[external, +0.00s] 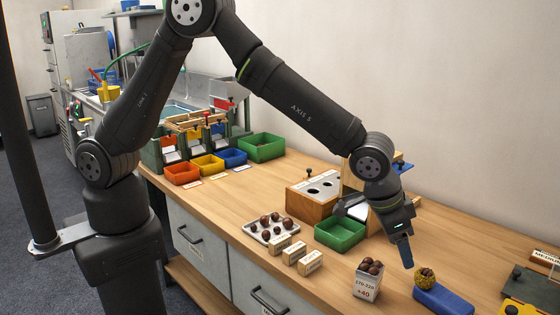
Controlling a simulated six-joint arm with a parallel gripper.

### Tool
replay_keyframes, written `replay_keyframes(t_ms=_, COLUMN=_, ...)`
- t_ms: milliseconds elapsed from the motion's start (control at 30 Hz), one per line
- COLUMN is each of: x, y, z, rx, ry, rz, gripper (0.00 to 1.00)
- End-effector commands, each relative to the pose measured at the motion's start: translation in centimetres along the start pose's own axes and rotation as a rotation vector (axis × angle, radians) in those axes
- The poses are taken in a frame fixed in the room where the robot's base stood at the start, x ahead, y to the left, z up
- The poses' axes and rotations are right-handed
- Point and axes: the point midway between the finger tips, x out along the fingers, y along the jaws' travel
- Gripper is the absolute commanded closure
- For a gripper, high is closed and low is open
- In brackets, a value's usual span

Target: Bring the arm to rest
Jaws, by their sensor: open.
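My arm reaches from its base at the left across the wooden bench (225,190) to the right. My gripper (405,255) points down above the bench, a little above and left of a spiky brown ball on a blue block (445,299). A blue fingertip shows; the other finger is hard to make out. The gripper is open, and I see nothing between its fingers. A white bag or cup (367,287) marked "170-220" and "x40" stands upright left of the gripper, with several chestnuts (371,266) at its top.
A green tray (340,235) and a wooden box with holes (311,201) stand behind the cup. A tray of chestnuts (256,231) and labelled wooden blocks (294,253) lie to the left. Coloured bins (208,164) stand farther back. A dark green device (528,284) is at right.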

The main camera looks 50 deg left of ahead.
Motion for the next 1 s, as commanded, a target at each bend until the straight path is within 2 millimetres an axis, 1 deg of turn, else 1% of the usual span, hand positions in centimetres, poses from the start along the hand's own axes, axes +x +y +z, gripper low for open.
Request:
replay_keyframes(t_ms=33, x=0.2, y=-1.2, z=0.3, rx=-0.012, ry=-0.002, rz=-0.006, gripper=0.37)
replay_keyframes(t_ms=367, x=1.1, y=-7.2, z=2.8, rx=-0.077, ry=-0.003, rz=-0.031, gripper=0.37)
replay_keyframes(t_ms=400, x=1.5, y=-7.9, z=2.8, rx=-0.082, ry=-0.003, rz=-0.033, gripper=0.37)
replay_keyframes(t_ms=1000, x=9.2, y=-16.5, z=0.4, rx=-0.079, ry=-0.003, rz=-0.032, gripper=0.37)
